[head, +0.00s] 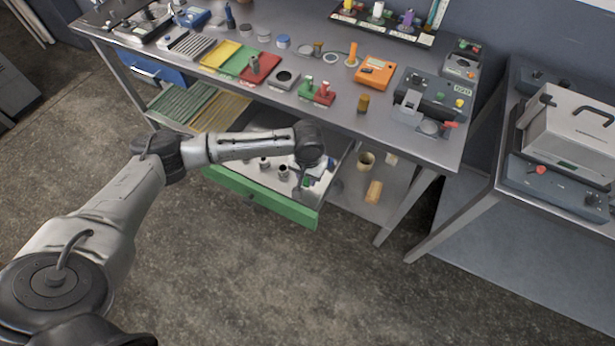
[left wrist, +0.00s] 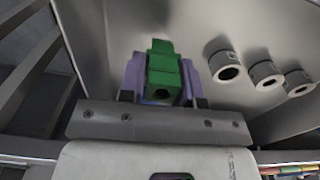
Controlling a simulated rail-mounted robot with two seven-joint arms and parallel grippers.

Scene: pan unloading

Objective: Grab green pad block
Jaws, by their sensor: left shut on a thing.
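The green pad block (left wrist: 162,66) shows in the left wrist view as a stepped green piece with a dark round hole in its near face. My left gripper (left wrist: 163,88) is shut on it, with a purple-grey finger pad against each side. In the head view my left gripper (head: 305,178) points down into the open drawer with the green front (head: 262,198), near its right end. The block is mostly hidden there by the gripper. I cannot tell whether the block touches the drawer floor. My right gripper is not in view.
Several grey ring-shaped parts (left wrist: 228,68) lie in the drawer beside the block. The workbench top (head: 335,113) overhangs the drawer's back and carries an orange device (head: 374,72) and coloured blocks. A beige cup (head: 366,161) and a wooden piece (head: 374,192) stand on the lower shelf to the right.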

